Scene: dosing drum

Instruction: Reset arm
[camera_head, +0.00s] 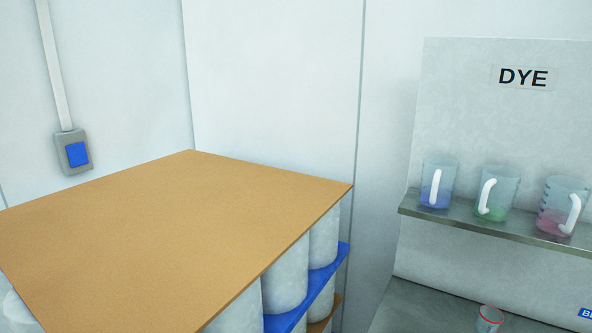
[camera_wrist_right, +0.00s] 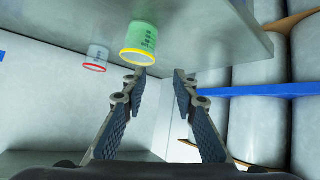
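My right gripper (camera_wrist_right: 161,75) shows in the right wrist view. Its two fingers are spread apart, with nothing between them. A green-tinted cup with a yellow rim (camera_wrist_right: 139,42) appears just beyond the left fingertip, apart from the fingers as far as I can tell. A clear cup with a red rim (camera_wrist_right: 96,58) is to its left; a red-rimmed cup (camera_head: 489,318) also shows at the bottom of the head view. Neither gripper shows in the head view, and my left gripper is in no view.
A shelf (camera_head: 500,221) under a DYE sign (camera_head: 523,77) holds jugs with blue (camera_head: 438,185), green (camera_head: 495,193) and pink (camera_head: 563,204) liquid. A brown board (camera_head: 170,235) tops stacked white drums (camera_head: 285,272) with a blue layer (camera_head: 317,290). A grey counter (camera_head: 410,305) lies below the shelf.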

